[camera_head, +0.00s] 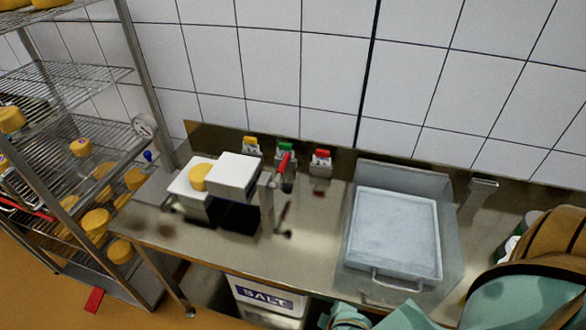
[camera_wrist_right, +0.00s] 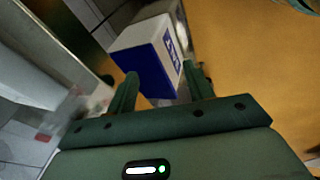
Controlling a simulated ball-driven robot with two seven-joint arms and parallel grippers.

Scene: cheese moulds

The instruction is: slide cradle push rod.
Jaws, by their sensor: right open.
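In the head view, a bench-top device with two white blocks stands at the left of the steel bench. A yellow cheese (camera_head: 199,177) sits against the left block (camera_head: 189,188), beside the larger right block (camera_head: 237,172). A lever with a red handle (camera_head: 284,162) stands at the device's right side. I cannot make out which part is the cradle or the push rod. My right gripper (camera_wrist_right: 158,72) is open in its wrist view, its green fingers apart with nothing visibly held. My left gripper is not in view.
A white-and-blue salt box (camera_wrist_right: 145,55) shows beyond my right fingers; in the head view the salt box (camera_head: 266,297) stands under the bench. A tray of pale liquid (camera_head: 393,235) occupies the bench's right part. A wire rack (camera_head: 75,135) with several cheeses stands left.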

